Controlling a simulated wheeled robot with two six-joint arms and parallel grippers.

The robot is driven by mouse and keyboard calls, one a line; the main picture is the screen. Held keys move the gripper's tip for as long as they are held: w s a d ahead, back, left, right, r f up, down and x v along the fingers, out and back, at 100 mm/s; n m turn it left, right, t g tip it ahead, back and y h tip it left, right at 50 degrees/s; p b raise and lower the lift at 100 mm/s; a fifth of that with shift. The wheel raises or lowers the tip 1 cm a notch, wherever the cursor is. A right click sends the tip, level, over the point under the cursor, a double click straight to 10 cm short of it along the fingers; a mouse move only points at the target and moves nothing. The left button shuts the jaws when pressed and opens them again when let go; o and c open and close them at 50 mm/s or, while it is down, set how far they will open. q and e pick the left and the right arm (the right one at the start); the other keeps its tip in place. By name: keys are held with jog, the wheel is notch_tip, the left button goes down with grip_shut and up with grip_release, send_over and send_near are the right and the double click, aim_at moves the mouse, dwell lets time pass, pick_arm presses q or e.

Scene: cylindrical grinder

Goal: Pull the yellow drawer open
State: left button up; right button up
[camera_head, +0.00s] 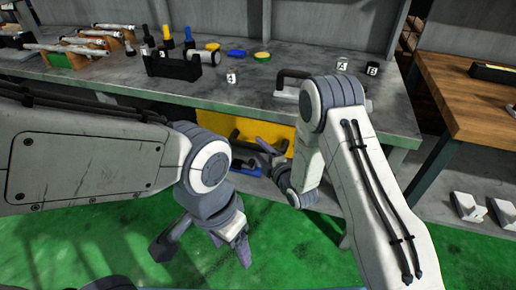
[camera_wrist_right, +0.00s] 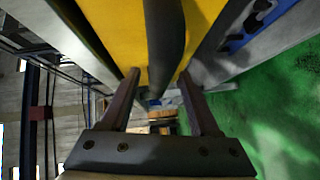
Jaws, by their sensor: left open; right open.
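The yellow drawer (camera_head: 276,131) sits under the grey workbench top, partly hidden behind my right arm. Its dark handle (camera_head: 243,137) shows on the front. My right gripper (camera_head: 266,158) is open close to the drawer front. In the right wrist view the yellow front (camera_wrist_right: 112,30) fills the upper middle, and the dark handle bar (camera_wrist_right: 165,42) runs down between the two open fingertips (camera_wrist_right: 158,76). I cannot tell whether the fingers touch it. My left gripper (camera_head: 205,250) is open and empty, low over the green floor.
The grey workbench (camera_head: 215,92) carries bottles, a black holder (camera_head: 172,66), small lettered blocks and wooden racks. Blue items lie on the grey shelf (camera_head: 245,165) below the drawer. A wooden table (camera_head: 465,95) stands at the right. The green floor (camera_head: 110,245) in front is clear.

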jog(key=shift+x, duration=0.95)
grip_shut()
dwell(0.8)
